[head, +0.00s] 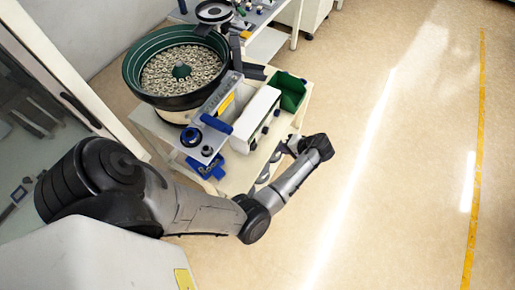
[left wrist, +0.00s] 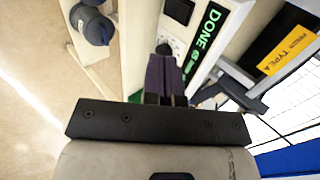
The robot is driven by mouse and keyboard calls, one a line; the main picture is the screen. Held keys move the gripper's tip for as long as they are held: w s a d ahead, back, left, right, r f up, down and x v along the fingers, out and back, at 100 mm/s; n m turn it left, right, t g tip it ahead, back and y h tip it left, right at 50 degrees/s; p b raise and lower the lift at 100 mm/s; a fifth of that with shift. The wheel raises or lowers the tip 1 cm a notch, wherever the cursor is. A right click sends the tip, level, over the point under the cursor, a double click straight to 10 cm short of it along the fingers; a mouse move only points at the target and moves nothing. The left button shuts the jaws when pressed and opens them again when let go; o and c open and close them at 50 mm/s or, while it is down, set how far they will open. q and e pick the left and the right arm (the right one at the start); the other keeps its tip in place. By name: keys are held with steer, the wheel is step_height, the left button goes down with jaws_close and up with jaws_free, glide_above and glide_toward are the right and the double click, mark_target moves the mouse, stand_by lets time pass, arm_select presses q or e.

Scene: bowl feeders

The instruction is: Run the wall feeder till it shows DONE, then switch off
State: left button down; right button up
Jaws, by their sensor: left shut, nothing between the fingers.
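The bowl feeder's green bowl (head: 176,64), full of small ring-like parts, stands on a light table in the head view. Beside it is a white control box (head: 254,118). In the left wrist view a dark display (left wrist: 206,36) on a white panel shows DONE in green letters. My right gripper is out of view.
A green bin (head: 290,92) and blue parts (head: 205,168) are at the feeder table. A yellow TYPE A label (left wrist: 287,49) and a dark blue-grey cylinder (left wrist: 92,25) show in the left wrist view. The floor (head: 385,180) to the right is clear.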

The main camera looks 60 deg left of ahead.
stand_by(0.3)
arm_select(q)
steer(key=b, duration=0.2)
glide_toward(255, 146)
steer(key=f, duration=0.2)
steer(key=a+f, duration=0.1)
steer(key=f, duration=0.1)
steer(key=shift+s, duration=0.25)
steer(key=shift+s+a+f, duration=0.25)
steer(key=shift+s+a, duration=0.15)
steer(key=shift+a, duration=0.15)
steer(key=shift+s+a+f, duration=0.25)
steer(key=shift+s+a, duration=0.1)
steer(key=shift+a, duration=0.25)
steer(key=shift+s+a+f, duration=0.2)
steer(key=shift+s+a, duration=0.05)
steer(key=shift+a, duration=0.15)
